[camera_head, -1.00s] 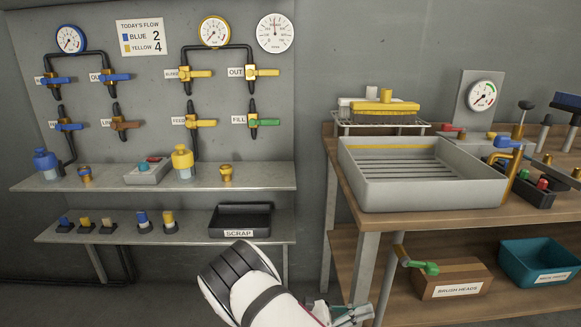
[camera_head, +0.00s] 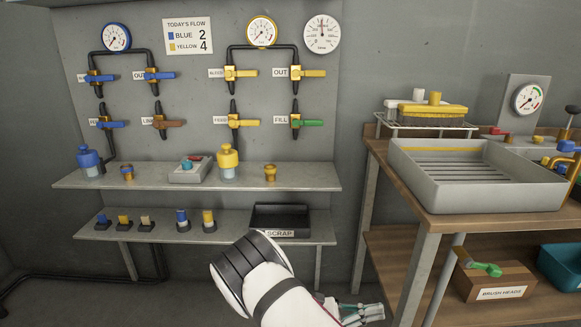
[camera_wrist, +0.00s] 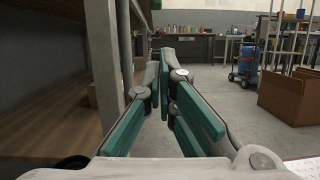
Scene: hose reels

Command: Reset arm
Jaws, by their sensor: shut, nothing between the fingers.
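My arm shows in the head view at the bottom middle, white with a black ribbed joint. My gripper (camera_head: 362,312) is low beside the wooden bench's leg, partly cut off by the bottom edge. In the wrist view my gripper (camera_wrist: 168,85) has its green-padded fingers drawn together at the tips, with nothing seen between them. It points along the open floor, with a bench leg (camera_wrist: 104,60) close on its left.
The wooden bench (camera_head: 430,225) with a grey tray (camera_head: 480,200) stands right of my arm. A grey shelf (camera_head: 250,182) with a scrap tray (camera_head: 280,232) lies behind it. In the wrist view, a cardboard box (camera_wrist: 285,97) and a blue wheeled tank (camera_wrist: 245,62) stand right; the floor (camera_wrist: 225,95) ahead is clear.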

